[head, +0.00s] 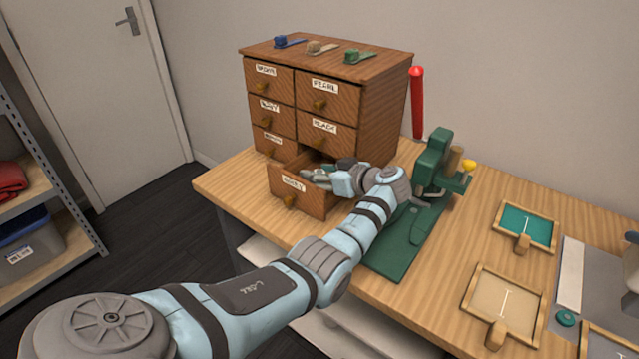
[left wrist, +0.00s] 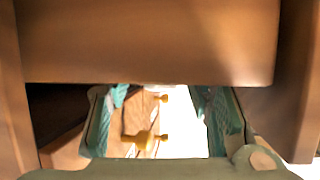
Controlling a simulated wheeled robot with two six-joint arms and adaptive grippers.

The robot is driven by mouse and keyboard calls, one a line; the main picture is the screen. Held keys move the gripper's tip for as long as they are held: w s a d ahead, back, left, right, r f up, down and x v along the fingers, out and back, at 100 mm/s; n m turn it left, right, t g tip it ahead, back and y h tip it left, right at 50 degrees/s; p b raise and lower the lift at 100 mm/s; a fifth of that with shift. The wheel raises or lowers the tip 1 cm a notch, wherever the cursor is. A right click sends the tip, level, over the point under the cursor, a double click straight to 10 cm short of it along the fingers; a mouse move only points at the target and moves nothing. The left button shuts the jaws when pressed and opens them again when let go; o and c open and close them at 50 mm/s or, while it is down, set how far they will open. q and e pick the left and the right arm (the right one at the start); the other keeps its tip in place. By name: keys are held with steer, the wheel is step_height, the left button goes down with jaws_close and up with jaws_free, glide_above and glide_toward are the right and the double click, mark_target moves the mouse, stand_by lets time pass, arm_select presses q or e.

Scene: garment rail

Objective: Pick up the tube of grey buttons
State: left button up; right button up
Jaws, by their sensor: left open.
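My left gripper (head: 318,174) reaches in from the right at this drawer's opening. In the left wrist view its two teal-padded fingers (left wrist: 160,118) stand apart with no object clearly between them. A wooden panel (left wrist: 150,45) fills the top of that view, very close. I cannot make out the tube of grey buttons in either view; the drawer's inside is mostly hidden by the gripper and the drawer front. My right gripper is out of view.
The cabinet (head: 385,110) has several shut, labelled drawers with brass knobs, and three small coloured items on top. A green press (head: 433,165) stands close to my left arm. A red post (head: 417,100) rises behind. Shallow trays (head: 528,207) lie at the right of the table.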

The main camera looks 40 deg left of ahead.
arm_select(q)
steer(key=shift+a+f, duration=0.15)
steer(key=shift+a, duration=0.1)
steer(key=shift+d, duration=0.1)
jaws_close()
